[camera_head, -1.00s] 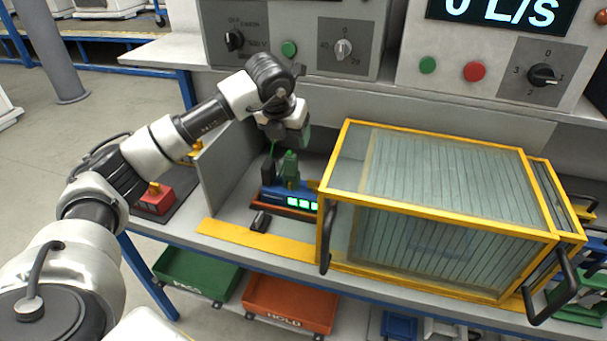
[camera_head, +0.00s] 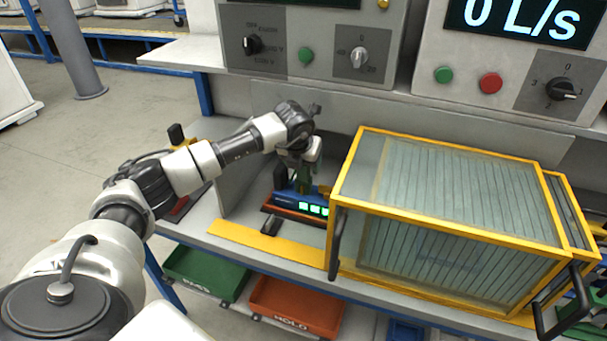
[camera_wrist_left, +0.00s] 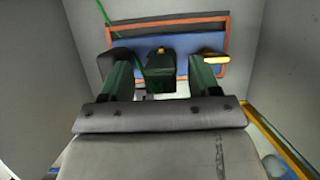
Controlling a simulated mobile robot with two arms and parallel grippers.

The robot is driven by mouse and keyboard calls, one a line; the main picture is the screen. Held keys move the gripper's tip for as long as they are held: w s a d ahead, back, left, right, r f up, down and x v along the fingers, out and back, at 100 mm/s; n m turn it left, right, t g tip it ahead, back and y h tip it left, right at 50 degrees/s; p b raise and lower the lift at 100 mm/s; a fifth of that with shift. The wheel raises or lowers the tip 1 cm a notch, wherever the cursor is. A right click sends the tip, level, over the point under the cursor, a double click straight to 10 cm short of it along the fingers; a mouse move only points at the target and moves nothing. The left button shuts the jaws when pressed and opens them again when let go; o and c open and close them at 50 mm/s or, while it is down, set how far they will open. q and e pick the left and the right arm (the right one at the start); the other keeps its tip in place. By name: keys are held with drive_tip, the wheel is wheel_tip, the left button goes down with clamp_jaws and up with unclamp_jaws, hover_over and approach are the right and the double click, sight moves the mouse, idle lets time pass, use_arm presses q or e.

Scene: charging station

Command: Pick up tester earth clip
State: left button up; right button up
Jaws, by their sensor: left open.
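The dark green earth clip (camera_wrist_left: 160,75) stands upright on a blue tester (camera_wrist_left: 150,40) with a reddish-brown rim. In the head view the tester (camera_head: 290,196) sits on the bench with lit green displays. My left gripper (camera_wrist_left: 160,82) is open, with one green finger on each side of the clip and visible gaps between. In the head view my left gripper (camera_head: 303,172) is down over the tester and mostly hides the clip. My right gripper is not in view.
A yellow-framed clear enclosure (camera_head: 450,200) stands just right of the tester. A grey upright panel (camera_head: 238,165) is at its left. A yellow strip (camera_head: 265,243) runs along the front. Green (camera_head: 205,273) and orange (camera_head: 295,307) bins sit below. A yellow part (camera_wrist_left: 217,58) lies near the right finger.

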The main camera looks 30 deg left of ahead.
use_arm(q)
drive_tip(key=shift+c, duration=0.4)
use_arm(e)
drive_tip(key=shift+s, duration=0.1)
use_arm(q)
drive_tip(key=c, duration=0.9)
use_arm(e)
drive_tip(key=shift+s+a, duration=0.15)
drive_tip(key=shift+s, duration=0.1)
use_arm(q)
drive_tip(key=shift+r, duration=0.1)
drive_tip(key=shift+c, duration=0.2)
